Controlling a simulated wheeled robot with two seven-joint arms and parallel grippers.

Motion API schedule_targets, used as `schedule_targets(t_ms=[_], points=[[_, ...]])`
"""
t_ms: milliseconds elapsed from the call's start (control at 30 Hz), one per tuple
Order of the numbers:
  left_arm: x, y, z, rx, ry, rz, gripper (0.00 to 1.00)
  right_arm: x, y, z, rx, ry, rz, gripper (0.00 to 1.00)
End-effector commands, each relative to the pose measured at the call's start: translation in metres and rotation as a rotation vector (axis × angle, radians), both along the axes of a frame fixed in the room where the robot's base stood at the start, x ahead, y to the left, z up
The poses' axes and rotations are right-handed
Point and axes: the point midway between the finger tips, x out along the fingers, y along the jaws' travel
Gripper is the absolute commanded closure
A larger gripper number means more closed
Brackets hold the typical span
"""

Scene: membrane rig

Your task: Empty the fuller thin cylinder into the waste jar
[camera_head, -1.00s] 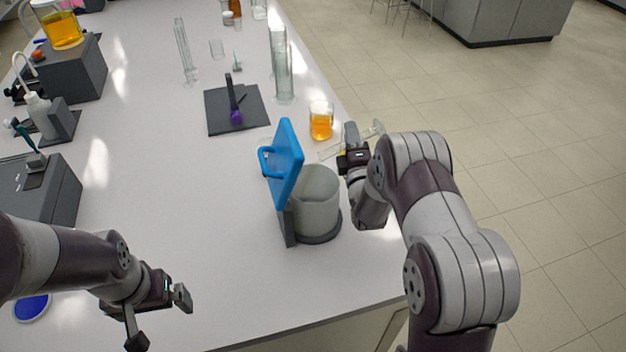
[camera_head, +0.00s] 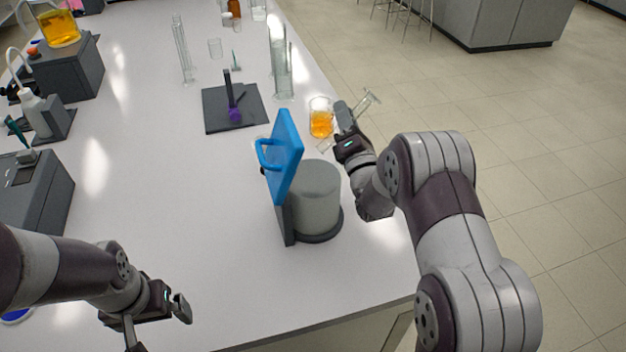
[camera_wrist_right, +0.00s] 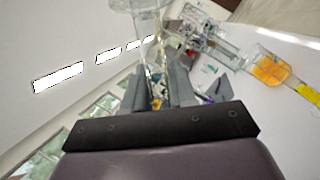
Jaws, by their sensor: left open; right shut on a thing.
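My right gripper (camera_head: 350,118) is shut on a clear thin glass cylinder (camera_head: 364,105), just beyond and right of the waste jar. The cylinder is tilted, its foot end raised to the right and its other end low towards the jar, partly hidden by the gripper. In the right wrist view the glass (camera_wrist_right: 157,55) runs between the fingers. Its liquid level is not clear. My left gripper (camera_head: 155,325) is open and empty at the front left.
A beaker of orange liquid (camera_head: 320,122) stands close beside the right gripper. Another thin cylinder (camera_head: 183,50) and a taller, wider cylinder (camera_head: 281,70) stand further back. A dark mat (camera_head: 215,95) holds a purple item. The front middle of the bench is clear.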

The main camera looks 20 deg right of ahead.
Motion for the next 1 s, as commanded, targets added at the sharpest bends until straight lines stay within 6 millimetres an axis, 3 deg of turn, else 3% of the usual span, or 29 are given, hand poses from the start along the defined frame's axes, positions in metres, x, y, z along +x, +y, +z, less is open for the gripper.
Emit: schedule_targets(t_ms=[433, 533, 1000], points=[[0.0, 0.0, -0.046, 0.0, 0.0, 0.0, 0.0, -0.005, 0.018, 0.006, -0.242, -0.062, 0.0, 1.0], [0.0, 0.0, -0.038, 0.0, 0.001, 0.0, 0.0, -0.005, 0.019, 0.014, -0.248, -0.061, 0.0, 1.0], [0.0, 0.0, -0.039, 0.0, 0.0, 0.0, 0.0, -0.005, 0.018, 0.013, -0.244, -0.061, 0.001, 1.0]])
